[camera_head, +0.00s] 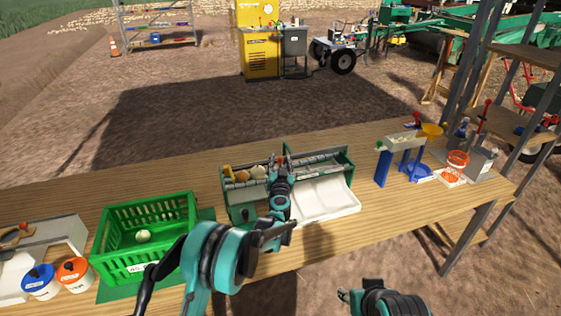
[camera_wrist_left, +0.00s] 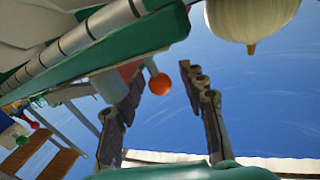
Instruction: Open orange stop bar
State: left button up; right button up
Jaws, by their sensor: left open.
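An orange ball knob (camera_wrist_left: 160,84) on a short stem, apparently part of the stop bar, shows in the left wrist view beside the green frame of the onion elevator. The elevator (camera_head: 238,212) is a green trough with rollers and a white chute (camera_head: 325,200) on the table. My left gripper (camera_head: 281,165) is over the elevator's middle. In the left wrist view its open fingers (camera_wrist_left: 157,98) stand either side of the knob in the picture; contact cannot be told. In the head view the arm hides most of the bar. My right gripper (camera_head: 344,296) is low at the front, only partly seen.
Several onions (camera_head: 258,172) lie on the elevator's left part; a pale onion (camera_wrist_left: 252,14) hangs into the wrist view. A green crate (camera_head: 165,207) with an onion stands left. A blue-legged stand (camera_head: 382,167) and orange-and-white containers (camera_head: 457,163) stand right.

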pick_arm(q)
jog(key=s, duration=0.7)
jog(key=shift+s, duration=0.35)
